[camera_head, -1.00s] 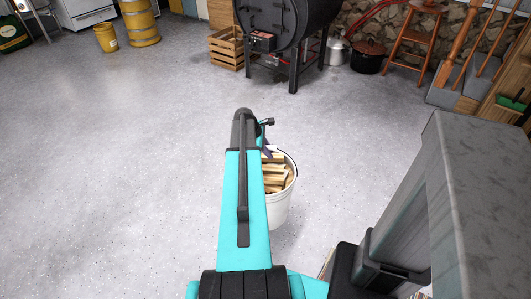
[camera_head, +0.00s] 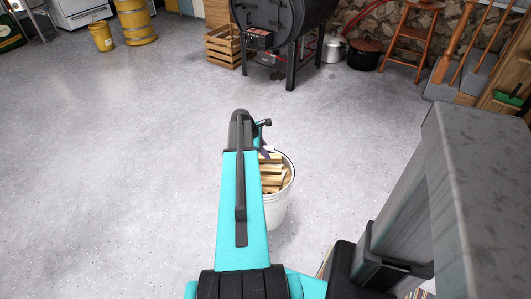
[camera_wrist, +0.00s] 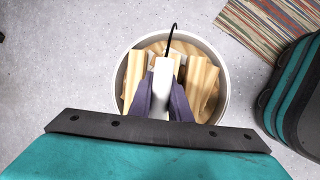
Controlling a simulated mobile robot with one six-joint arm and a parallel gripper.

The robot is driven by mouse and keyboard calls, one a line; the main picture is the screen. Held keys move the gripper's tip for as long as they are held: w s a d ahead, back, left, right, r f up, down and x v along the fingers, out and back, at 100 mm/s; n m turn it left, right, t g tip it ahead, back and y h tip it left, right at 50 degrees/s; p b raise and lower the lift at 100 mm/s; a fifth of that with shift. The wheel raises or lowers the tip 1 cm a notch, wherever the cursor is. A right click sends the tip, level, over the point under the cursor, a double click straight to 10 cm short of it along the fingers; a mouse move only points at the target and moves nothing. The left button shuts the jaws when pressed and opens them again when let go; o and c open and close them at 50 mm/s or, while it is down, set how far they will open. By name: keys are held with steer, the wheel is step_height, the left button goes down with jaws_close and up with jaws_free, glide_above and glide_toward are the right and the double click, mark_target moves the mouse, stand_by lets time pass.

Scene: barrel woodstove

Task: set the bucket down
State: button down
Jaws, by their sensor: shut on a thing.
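The bucket (camera_head: 276,210) is white and holds several pieces of split firewood (camera_head: 272,172). In the head view it hangs or stands just right of my teal arm, which hides its left side. In the wrist view the bucket (camera_wrist: 222,104) is seen from above, with the wood inside and a thin dark handle wire rising at the far side. My gripper (camera_wrist: 163,90) is shut on the bucket's white handle grip (camera_wrist: 161,84), above the middle of the bucket. I cannot tell whether the bucket's bottom touches the floor.
The barrel woodstove (camera_head: 285,20) stands at the back, with a wooden crate (camera_head: 223,48) to its left and a dark pot (camera_head: 364,54) to its right. A striped rug (camera_wrist: 270,35) lies right of the bucket. The grey floor (camera_head: 110,170) is open at left.

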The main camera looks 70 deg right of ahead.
steer(key=shift+d+f+b, duration=0.1)
steer(key=shift+f+b, duration=1.35)
steer(key=shift+f, duration=0.45)
steer(key=shift+s, duration=0.2)
steer(key=shift+f, duration=0.7)
stand_by(1.4)
steer(key=c, duration=1.6)
jaws_free()
steer(key=shift+o, duration=0.2)
steer(key=shift+a+f, duration=0.2)
steer(key=shift+f, duration=0.05)
steer(key=v, duration=1.4)
steer(key=shift+d+r+p, duration=0.15)
steer(key=shift+r+p, duration=0.05)
steer(key=shift+p, duration=0.25)
steer(key=shift+s, duration=0.1)
